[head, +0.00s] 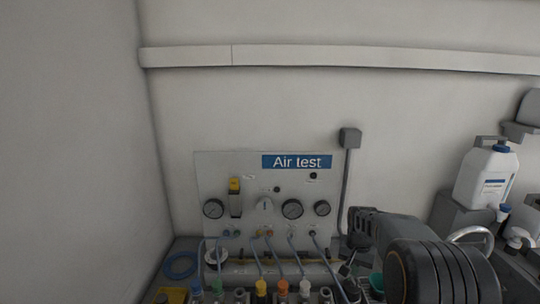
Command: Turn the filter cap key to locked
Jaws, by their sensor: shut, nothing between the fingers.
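My gripper (346,270) is small and dark, low and right of the panel, well apart from the yellow cap. It is shut and empty. My arm hides part of the bench at the right.
Round gauges (292,209) and blue hoses (256,258) are on the panel's front. Several coloured-cap bottles (261,288) line the front. A blue hose coil (180,266) lies left. A white jug (486,178) stands right. The space before the upper panel looks clear.

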